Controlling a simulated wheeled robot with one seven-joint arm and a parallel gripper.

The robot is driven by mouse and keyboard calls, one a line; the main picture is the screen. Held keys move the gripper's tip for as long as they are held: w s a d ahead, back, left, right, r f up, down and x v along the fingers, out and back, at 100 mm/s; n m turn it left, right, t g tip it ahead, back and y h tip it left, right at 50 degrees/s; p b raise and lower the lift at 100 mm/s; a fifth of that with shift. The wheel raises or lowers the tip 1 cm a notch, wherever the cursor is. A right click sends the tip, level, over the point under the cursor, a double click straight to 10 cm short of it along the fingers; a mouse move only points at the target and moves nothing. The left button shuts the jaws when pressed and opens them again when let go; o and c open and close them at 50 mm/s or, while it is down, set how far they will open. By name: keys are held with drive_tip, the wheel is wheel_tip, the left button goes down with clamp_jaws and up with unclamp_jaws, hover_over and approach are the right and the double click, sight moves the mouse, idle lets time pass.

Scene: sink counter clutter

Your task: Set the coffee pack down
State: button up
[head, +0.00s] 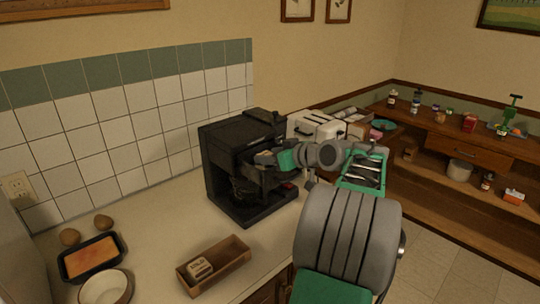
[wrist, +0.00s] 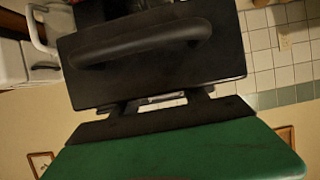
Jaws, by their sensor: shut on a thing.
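My gripper (head: 263,158) is at the upper front of the black coffee machine (head: 225,150). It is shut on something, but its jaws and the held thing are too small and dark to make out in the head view. In the wrist view, my green gripper body fills the bottom, and a large black block with a curved handle (wrist: 140,42) fills the space beyond the dark fingers. No coffee pack can be told for certain in either view. A small cream pack with dark lettering (head: 199,266) lies in a wooden tray (head: 232,258); its kind is unclear.
A black baking pan (head: 66,273) with orange contents, a pale bowl (head: 103,290) and two brown round things stand at the counter's left. A white toaster (head: 316,126) is behind the machine at right. Bare counter (head: 165,222) lies left of the machine.

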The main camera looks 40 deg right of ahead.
drive_tip(key=shift+s+f+b, duration=0.1)
drive_tip(key=shift+f+b, duration=0.5)
drive_tip(key=shift+f, duration=0.15)
drive_tip(key=o, duration=0.9)
drive_tip(key=shift+c, duration=0.2)
drive_tip(key=o, duration=0.5)
drive_tip(key=shift+s+f, duration=0.1)
drive_tip(key=shift+f, duration=0.2)
drive_tip(key=shift+c, duration=0.2)
drive_tip(key=shift+a+r+p, duration=0.1)
drive_tip(key=shift+r+p, duration=0.9)
drive_tip(key=shift+p, duration=0.1)
drive_tip(key=shift+s+f+b, duration=0.1)
drive_tip(key=shift+s+b, duration=0.7)
drive_tip(key=shift+b, duration=0.15)
drive_tip(key=r+b+v, duration=0.1)
drive_tip(key=v, duration=0.9)
